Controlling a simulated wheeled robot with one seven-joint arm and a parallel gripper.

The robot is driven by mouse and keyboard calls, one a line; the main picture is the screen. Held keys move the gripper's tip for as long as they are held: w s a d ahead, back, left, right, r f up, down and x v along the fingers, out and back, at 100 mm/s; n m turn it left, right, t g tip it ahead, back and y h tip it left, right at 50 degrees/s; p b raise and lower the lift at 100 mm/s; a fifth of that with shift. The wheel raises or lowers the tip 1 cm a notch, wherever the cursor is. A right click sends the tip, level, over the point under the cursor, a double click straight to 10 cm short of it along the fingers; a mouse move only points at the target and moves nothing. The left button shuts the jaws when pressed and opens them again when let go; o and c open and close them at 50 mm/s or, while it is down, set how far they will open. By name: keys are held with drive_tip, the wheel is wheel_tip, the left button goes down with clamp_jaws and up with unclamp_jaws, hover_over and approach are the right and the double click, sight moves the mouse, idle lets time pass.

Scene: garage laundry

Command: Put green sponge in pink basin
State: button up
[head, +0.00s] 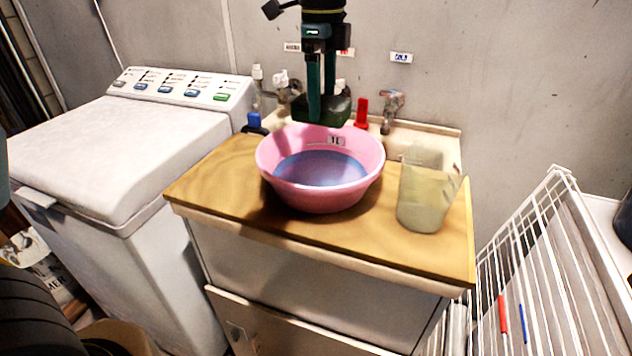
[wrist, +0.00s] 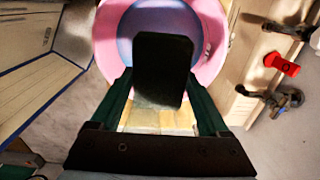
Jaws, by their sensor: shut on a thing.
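The pink basin (head: 276,172) stands on the wooden counter top and has a blue inner bottom. My gripper (head: 321,98) is above the basin's back rim, shut on the dark green sponge (head: 334,111). In the wrist view the sponge (wrist: 163,70) sits between the two fingers and looks almost black. The basin (wrist: 108,42) shows behind it in that view, and the sponge covers part of the basin. The sponge appears to be above the rim; the exact height gap is hard to tell.
A translucent beaker (head: 425,199) stands right of the basin on the wooden counter (head: 225,182). Taps (head: 391,105), a red item (head: 361,112) and a blue item (head: 254,122) are behind. A washing machine (head: 120,150) stands left, a white wire rack (head: 545,270) right.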

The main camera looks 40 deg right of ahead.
drive_tip(key=b, duration=0.2)
approach(320, 182)
wheel_tip(320, 182, down, 6)
drive_tip(key=shift+d+f+p, duration=0.1)
drive_tip(key=shift+p, duration=0.95)
drive_tip(key=o, duration=1.3)
wheel_tip(320, 182, up, 12)
drive_tip(key=shift+r+b, duration=0.1)
drive_tip(key=shift+b, duration=0.75)
